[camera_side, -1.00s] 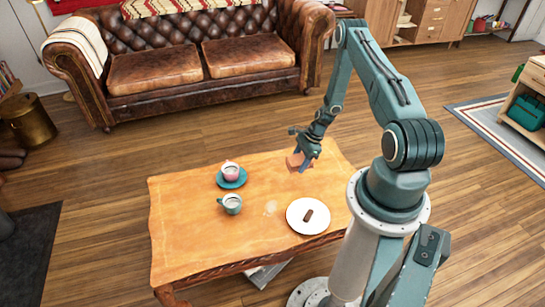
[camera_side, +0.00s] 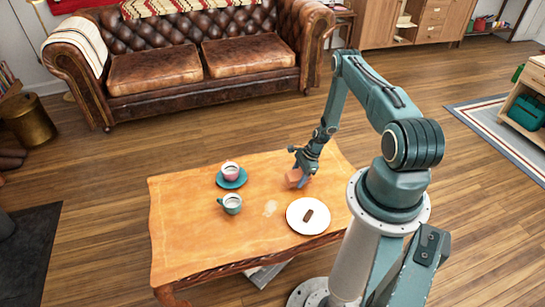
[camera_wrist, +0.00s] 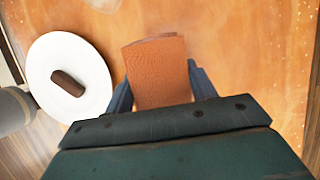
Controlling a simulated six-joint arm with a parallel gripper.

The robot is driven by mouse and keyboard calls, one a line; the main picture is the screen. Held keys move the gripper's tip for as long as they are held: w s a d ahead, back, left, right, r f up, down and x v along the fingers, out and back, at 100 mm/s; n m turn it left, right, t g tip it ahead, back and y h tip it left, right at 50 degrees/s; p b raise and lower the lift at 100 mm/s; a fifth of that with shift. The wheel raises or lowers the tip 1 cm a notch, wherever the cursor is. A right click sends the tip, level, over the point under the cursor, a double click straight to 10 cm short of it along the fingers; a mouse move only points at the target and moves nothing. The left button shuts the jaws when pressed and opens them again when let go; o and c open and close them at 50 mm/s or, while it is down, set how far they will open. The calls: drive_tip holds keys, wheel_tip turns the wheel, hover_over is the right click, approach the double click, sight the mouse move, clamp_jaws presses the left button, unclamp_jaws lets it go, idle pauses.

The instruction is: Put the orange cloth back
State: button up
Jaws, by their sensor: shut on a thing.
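The orange cloth (camera_side: 294,178) is a folded, brownish-orange piece in my gripper (camera_side: 301,178), over the right part of the wooden table (camera_side: 190,247). In the wrist view the cloth (camera_wrist: 157,70) sits between the two blue fingers of my gripper (camera_wrist: 160,90), which is shut on it. The cloth's lower part is hidden behind the gripper body in that view. I cannot tell whether the cloth touches the tabletop.
A white plate (camera_side: 296,225) with a dark brown bar (camera_side: 308,215) lies near the table's front right edge. A teal cup (camera_side: 231,206) stands in front. A pale smudge (camera_side: 270,208) marks the tabletop.

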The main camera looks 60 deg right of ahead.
sight(298, 180)
drive_tip(key=shift+f, duration=1.45)
drive_tip(key=shift+f, duration=0.1)
drive_tip(key=o, duration=1)
drive_tip(key=shift+v, duration=6.1)
